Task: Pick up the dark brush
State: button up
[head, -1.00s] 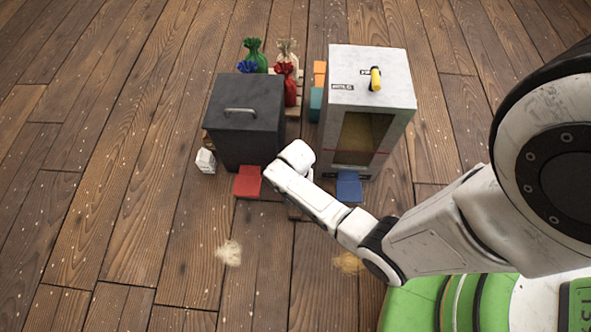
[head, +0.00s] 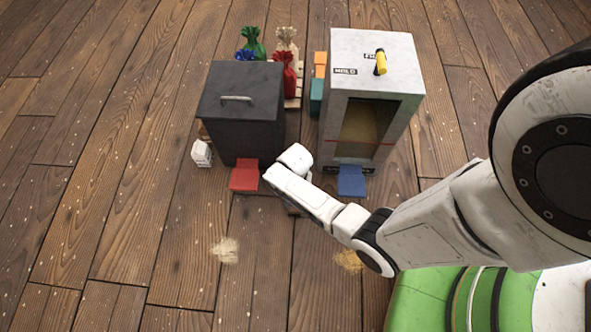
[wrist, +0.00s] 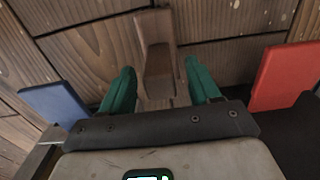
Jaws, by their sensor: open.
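In the wrist view, a brown wooden piece (wrist: 154,40), which looks like the dark brush, lies on the floor planks with its length running up the picture. My gripper (wrist: 160,70) is open, with one green finger on each side of it. In the head view my forearm hides the gripper and most of the brush.
A dark bin (head: 240,110) with a red flap (head: 244,175) stands left of my arm. A grey cabinet (head: 374,70) with a blue flap (head: 351,181) stands right. A white carton (head: 201,153) sits beside the bin. Tied sacks (head: 285,72) stand behind.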

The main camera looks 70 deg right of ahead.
jog(key=shift+c, duration=0.3)
grip_shut()
dwell(0.3)
